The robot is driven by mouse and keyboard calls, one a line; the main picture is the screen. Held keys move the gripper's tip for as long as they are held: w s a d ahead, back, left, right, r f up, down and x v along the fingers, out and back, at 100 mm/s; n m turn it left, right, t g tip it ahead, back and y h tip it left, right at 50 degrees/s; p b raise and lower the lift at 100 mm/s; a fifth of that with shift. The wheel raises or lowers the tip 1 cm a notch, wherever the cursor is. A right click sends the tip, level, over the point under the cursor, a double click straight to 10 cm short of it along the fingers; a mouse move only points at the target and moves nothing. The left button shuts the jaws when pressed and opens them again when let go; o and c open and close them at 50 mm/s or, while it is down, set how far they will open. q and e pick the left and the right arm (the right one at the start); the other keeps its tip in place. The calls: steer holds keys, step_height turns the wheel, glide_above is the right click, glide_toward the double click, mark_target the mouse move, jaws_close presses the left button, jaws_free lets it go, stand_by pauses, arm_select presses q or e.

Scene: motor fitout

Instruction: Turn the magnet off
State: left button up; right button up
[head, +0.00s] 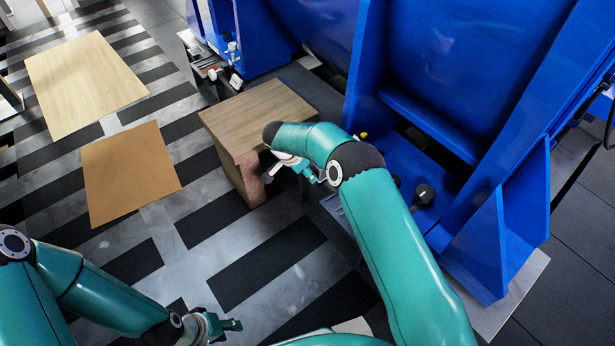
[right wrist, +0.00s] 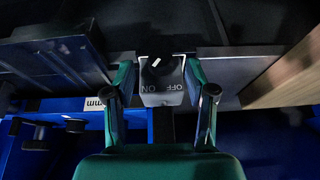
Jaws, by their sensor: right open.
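The magnet switch is a small grey box (right wrist: 162,97) with ON and OFF lettering and a dark knob (right wrist: 160,70) in the right wrist view. A short white mark shows on the knob; I cannot tell which word it points to. My right gripper (right wrist: 162,103) is open, with one finger on each side of the box and nothing gripped. In the head view, my right gripper (head: 296,168) is by the wooden block, and I cannot make out the switch there. My left gripper (head: 228,325) hangs low at the bottom, away from the switch; its opening is unclear.
A wooden block (head: 262,108) stands close to my right gripper. A large blue machine frame (head: 455,80) fills the right side, with dark knobs (head: 424,194) at its base. Two flat boards, pale (head: 85,80) and brown (head: 130,172), lie on the striped floor at left.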

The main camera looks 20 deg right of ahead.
steer(key=shift+x, duration=1.15)
jaws_close()
steer(key=p, duration=0.1)
steer(key=t+p, duration=0.1)
steer(key=p, duration=0.1)
steer(key=shift+s+d+r, duration=0.1)
steer(key=shift+s+r, duration=0.05)
steer(key=shift+r, duration=0.15)
steer(key=shift+f+y, duration=0.25)
steer(key=shift+y, duration=0.05)
